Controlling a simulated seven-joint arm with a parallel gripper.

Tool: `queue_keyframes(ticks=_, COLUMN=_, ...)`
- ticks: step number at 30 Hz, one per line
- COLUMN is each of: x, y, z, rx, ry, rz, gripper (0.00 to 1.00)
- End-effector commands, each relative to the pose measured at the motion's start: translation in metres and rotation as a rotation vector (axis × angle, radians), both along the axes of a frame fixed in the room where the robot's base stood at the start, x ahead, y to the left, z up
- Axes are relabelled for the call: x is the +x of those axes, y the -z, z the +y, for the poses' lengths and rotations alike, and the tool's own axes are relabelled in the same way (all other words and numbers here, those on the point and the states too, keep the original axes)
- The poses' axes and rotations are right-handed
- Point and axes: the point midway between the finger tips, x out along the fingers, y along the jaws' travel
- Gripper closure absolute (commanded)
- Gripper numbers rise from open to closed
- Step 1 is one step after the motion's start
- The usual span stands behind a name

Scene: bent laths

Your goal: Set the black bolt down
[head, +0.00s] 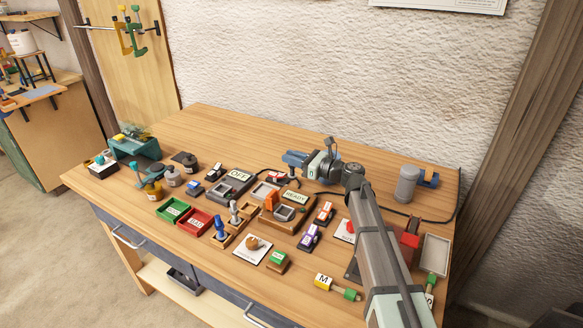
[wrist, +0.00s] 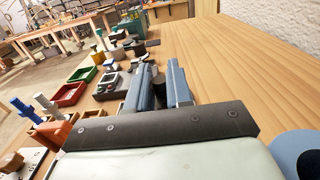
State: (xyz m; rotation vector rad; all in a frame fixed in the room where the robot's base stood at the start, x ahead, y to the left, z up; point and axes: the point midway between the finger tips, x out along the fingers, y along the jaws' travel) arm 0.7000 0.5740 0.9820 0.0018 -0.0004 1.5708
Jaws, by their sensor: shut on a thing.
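My gripper (head: 291,158) is above the back middle of the bench, with blue fingers pointing left in the head view. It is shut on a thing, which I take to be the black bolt. The green tray (head: 174,209) and the red tray (head: 195,222) stand side by side at the front left. Both show in the wrist view too.
The grey OFF box (head: 231,184) and the wooden READY block (head: 286,205) stand in front of my gripper. A grey cylinder (head: 406,184) stands at the right, near a black cable. The bench's back strip is clear.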

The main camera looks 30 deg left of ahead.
Motion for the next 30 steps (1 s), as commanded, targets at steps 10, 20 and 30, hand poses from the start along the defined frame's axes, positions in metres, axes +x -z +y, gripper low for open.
queue_keyframes(ticks=10, x=0.000, y=0.034, z=0.000, rx=0.000, ry=0.000, rz=0.000, gripper=1.00)
queue_keyframes(ticks=20, x=0.000, y=0.037, z=0.000, rx=0.000, ry=0.000, rz=0.000, gripper=1.00)
queue_keyframes(ticks=30, x=0.000, y=0.038, z=0.000, rx=-0.001, ry=0.000, rz=0.000, gripper=0.54)
